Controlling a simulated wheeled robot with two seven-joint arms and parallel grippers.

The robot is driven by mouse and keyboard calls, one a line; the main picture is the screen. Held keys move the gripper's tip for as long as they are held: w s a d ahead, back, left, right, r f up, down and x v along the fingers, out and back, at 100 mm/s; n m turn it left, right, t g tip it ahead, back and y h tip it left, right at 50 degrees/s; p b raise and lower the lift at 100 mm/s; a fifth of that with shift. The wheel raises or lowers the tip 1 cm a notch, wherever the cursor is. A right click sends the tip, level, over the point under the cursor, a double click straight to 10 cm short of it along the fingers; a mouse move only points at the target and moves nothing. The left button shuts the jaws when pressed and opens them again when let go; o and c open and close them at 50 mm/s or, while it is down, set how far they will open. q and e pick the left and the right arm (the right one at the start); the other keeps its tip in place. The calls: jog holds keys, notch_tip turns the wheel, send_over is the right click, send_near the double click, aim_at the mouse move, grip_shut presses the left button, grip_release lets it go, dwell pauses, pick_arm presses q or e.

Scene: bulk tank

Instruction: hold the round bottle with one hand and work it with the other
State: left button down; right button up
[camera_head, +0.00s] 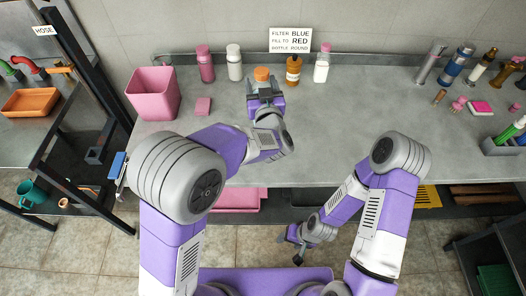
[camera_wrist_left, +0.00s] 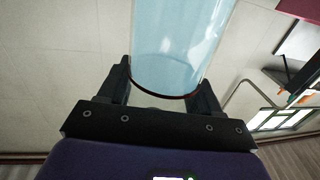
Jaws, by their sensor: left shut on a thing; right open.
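My left gripper (camera_head: 264,97) is over the counter near its back, shut on the round bottle. The bottle's orange top (camera_head: 262,74) shows just beyond the fingers in the head view; the gripper hides most of its body. In the left wrist view the bottle's pale blue, see-through round body (camera_wrist_left: 178,45) sits between the two fingers (camera_wrist_left: 163,90), with a dark red line at its near edge. My right gripper (camera_head: 291,246) is open and empty, low in front of the counter, well apart from the bottle.
Pink (camera_head: 205,64), white (camera_head: 234,62), amber (camera_head: 293,70) and pink-capped white (camera_head: 321,66) bottles line the back, near a sign (camera_head: 290,40) reading filter blue, fill to red, bottle round. A pink bin (camera_head: 153,94) stands left. The counter's middle right (camera_head: 380,100) is clear.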

pick_arm(q)
jog(key=shift+r, duration=0.15)
jog(key=shift+w, duration=0.2)
notch_tip(320, 180, down, 6)
jog(key=shift+f+b, duration=0.15)
jog(key=shift+b, duration=0.95)
jog(key=shift+f+b, duration=0.7)
jog(key=shift+f, duration=1.2)
jog(key=shift+f, duration=0.15)
jog(key=shift+c, duration=1)
grip_release()
